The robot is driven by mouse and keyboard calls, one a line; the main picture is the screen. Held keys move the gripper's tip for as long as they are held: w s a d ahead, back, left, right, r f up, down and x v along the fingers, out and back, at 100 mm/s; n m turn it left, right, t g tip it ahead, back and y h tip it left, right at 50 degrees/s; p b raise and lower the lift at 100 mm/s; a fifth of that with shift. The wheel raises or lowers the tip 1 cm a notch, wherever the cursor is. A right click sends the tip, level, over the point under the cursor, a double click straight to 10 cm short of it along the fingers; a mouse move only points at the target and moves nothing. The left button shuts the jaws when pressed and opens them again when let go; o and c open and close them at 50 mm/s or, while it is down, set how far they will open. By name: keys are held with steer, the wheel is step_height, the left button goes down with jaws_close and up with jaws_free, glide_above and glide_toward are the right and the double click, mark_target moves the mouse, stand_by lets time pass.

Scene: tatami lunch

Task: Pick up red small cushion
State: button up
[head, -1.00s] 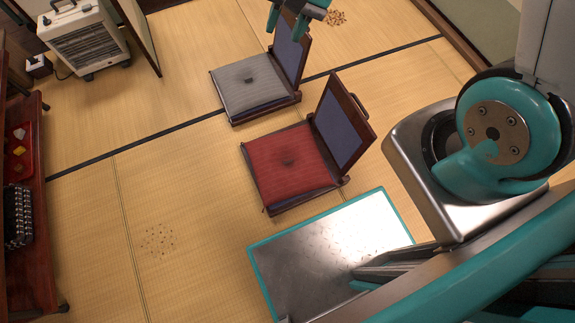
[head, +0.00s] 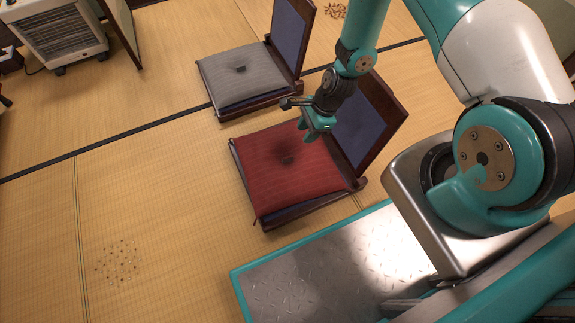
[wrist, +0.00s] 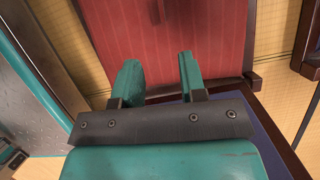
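The red small cushion (head: 285,165) lies flat on the seat of a low wooden floor chair, in the middle of the head view. It has a dark dimple at its centre. It also fills the upper part of the wrist view (wrist: 165,40). My gripper (head: 308,130) hangs over the back edge of the cushion, close to the chair's backrest. In the wrist view my gripper (wrist: 160,78) has its two teal fingers apart with nothing between them. The fingertips point toward the cushion. Whether they touch it cannot be told.
The chair's backrest (head: 372,125) rises right beside my gripper. A grey cushion (head: 240,75) lies on a second floor chair behind. A heater (head: 52,38) stands at the upper left. The tatami on the left (head: 150,200) is mostly clear, with a patch of small dark specks.

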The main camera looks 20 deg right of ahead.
steer(key=b, duration=0.4)
glide_above(290, 158)
steer(key=d, duration=0.2)
step_height(290, 158, down, 7)
steer(key=shift+f, duration=0.2)
steer(key=b+x, duration=0.4)
steer(key=x, duration=0.1)
steer(key=shift+w+a+f, duration=0.15)
steer(key=shift+a, duration=0.05)
jaws_close()
